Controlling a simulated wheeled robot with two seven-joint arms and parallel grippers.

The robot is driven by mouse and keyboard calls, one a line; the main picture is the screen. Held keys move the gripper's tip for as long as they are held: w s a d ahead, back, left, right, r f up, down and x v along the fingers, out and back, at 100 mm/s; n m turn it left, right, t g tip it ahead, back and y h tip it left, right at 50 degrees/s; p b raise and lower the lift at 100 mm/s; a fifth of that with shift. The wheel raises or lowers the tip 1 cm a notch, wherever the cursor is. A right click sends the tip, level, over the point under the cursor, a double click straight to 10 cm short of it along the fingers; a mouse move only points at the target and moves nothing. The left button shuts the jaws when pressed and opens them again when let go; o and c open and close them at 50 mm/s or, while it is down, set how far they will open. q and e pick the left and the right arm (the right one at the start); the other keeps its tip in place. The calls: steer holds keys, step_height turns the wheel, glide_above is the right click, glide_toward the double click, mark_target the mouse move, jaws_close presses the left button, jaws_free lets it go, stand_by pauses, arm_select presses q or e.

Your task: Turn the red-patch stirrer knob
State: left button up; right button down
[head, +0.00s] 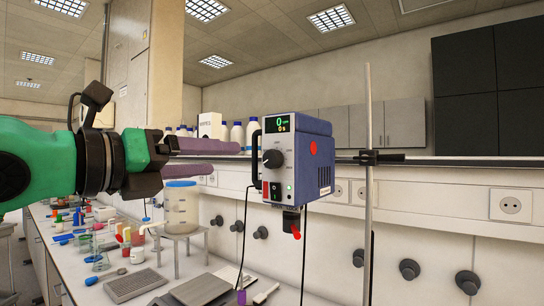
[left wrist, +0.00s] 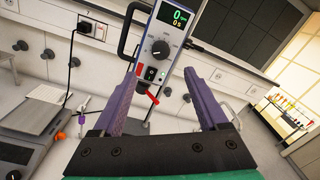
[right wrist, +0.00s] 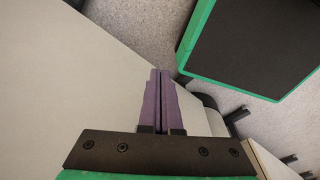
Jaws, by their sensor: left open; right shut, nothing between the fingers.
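The blue stirrer (head: 301,158) with the round red patch (head: 313,148) is clamped to a vertical rod. Its front panel has a green display and a dark round knob (head: 273,159). The knob also shows in the left wrist view (left wrist: 160,49), beyond the fingertips. My left gripper (head: 238,159) is open, its purple fingers pointing at the front panel; in the left wrist view (left wrist: 160,74) the stirrer appears between the fingers. I cannot tell whether a fingertip touches the stirrer. My right gripper (right wrist: 160,72) is shut and empty over a pale surface, away from the stirrer.
The metal rod (head: 368,190) rises right of the stirrer. A black handle (head: 256,158) sticks out at the stirrer's front edge. Bottles (head: 237,134) line the shelf behind. Small labware crowds the bench at left.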

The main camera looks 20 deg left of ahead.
mark_target(268, 159)
arm_select(q)
steer(key=p+x, duration=0.1)
steer(key=x, duration=0.2)
steer(key=p+x, duration=0.1)
steer(key=x, duration=0.2)
steer(key=p+x, duration=0.1)
steer(key=x, duration=0.2)
steer(key=shift+d+r+p, duration=0.15)
steer(key=shift+r+p, duration=0.1)
steer(key=shift+p, duration=0.05)
steer(key=p+x, duration=0.1)
steer(key=x, duration=0.2)
steer(key=shift+f, duration=0.2)
steer(key=shift+s, duration=0.1)
steer(key=shift+c, duration=0.9)
jaws_close()
arm_select(e)
steer(key=r, duration=0.1)
steer(key=s+r, duration=0.1)
steer(key=r, duration=0.3)
steer(key=shift+s+a, duration=0.2)
steer(key=shift+s, duration=0.15)
